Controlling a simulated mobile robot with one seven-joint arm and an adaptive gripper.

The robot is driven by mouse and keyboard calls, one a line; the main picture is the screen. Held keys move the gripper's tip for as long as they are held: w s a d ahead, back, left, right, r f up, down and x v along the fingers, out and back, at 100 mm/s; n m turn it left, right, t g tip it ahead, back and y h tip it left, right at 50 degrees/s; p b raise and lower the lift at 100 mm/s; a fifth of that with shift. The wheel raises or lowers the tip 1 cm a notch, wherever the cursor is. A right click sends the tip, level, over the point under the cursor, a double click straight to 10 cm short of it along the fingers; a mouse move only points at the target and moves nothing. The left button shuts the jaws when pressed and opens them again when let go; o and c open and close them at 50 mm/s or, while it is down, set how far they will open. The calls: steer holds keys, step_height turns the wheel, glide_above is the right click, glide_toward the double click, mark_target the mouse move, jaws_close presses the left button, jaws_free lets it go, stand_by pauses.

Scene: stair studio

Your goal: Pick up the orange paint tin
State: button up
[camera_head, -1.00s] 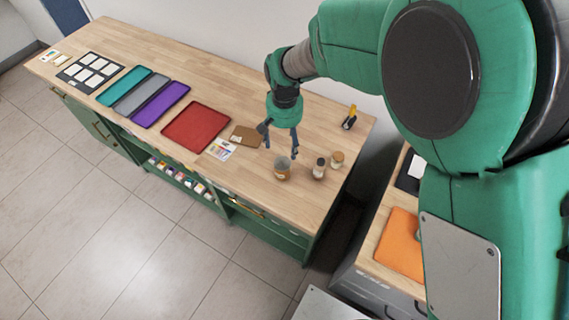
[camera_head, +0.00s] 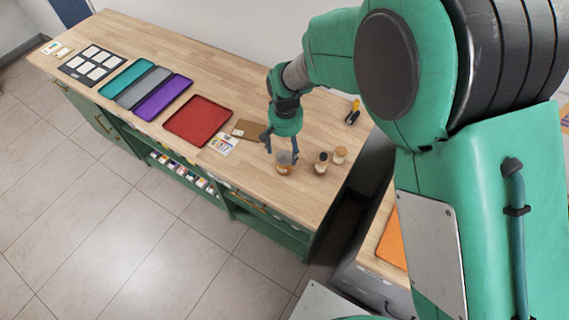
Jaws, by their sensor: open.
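Three small containers stand near the right end of the wooden worktop. The leftmost, a squat container with an orange-brown body and greyish top (camera_head: 284,168), may be the orange paint tin; its label is too small to read. To its right are a dark-topped jar (camera_head: 321,164) and a tan-topped jar (camera_head: 340,155). My gripper (camera_head: 281,151) is open and points down at the leftmost container. Its fingertips overlap that container's top in the picture; I cannot tell whether they touch it. The gripper holds nothing.
A red tray (camera_head: 197,121), a brown clipboard-like board (camera_head: 246,129) and a colour card (camera_head: 223,144) lie to the left. A yellow-and-black tool (camera_head: 353,112) lies behind. My arm's large links cover the right side of the view. The worktop's front edge is close to the containers.

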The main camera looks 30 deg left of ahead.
mark_target(284, 157)
steer(key=shift+f, duration=1.15)
steer(key=shift+f, duration=0.1)
steer(key=shift+a+f+b, duration=0.15)
steer(key=shift+f+b, duration=0.45)
steer(key=shift+f, duration=1.95)
steer(key=c, duration=1.6)
steer(key=shift+r, duration=0.15)
